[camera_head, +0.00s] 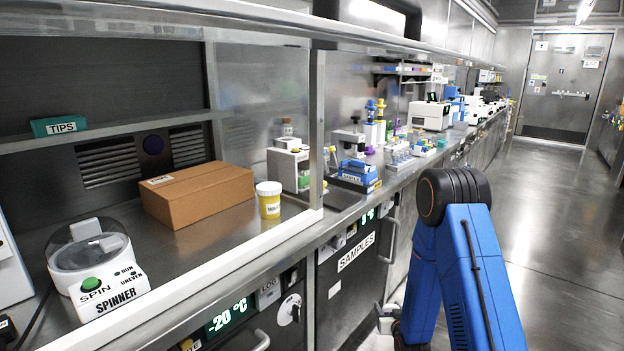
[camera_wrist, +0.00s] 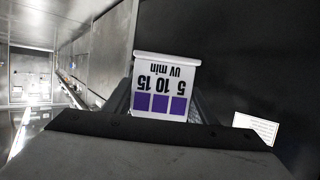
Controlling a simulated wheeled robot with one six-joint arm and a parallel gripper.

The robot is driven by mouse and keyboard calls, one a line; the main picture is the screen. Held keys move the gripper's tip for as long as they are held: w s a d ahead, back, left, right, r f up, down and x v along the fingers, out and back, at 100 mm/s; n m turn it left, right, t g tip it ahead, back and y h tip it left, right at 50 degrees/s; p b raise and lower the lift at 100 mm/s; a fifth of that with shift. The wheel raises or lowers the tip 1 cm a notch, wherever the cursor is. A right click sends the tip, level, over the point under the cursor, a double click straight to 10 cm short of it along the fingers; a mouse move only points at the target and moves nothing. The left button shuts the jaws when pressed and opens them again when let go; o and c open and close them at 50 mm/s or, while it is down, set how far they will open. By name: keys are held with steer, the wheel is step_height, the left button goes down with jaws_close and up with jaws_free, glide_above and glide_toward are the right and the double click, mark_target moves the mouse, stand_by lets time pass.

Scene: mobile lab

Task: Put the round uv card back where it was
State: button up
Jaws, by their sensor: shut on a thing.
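A white card (camera_wrist: 165,85) marked "5 10 15 UV min", upside down in the wrist view, has a row of purple squares. It looks rectangular, with a pale lip along its top edge. My gripper (camera_wrist: 160,105) is shut on the card; dark finger parts show on both sides of it. The lower part of the card is hidden behind the gripper body. In the head view my blue arm reaches down at the right, near the bench front; the card cannot be made out there.
Below are a -20 °C front (camera_head: 230,315) and a SAMPLES door (camera_head: 355,250) with a handle. The floor at right is clear.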

steer(key=shift+s+f, duration=0.25)
steer(key=shift+f, duration=0.4)
steer(key=s+f, duration=0.6)
steer(key=f, duration=0.2)
steer(key=shift+s, duration=0.2)
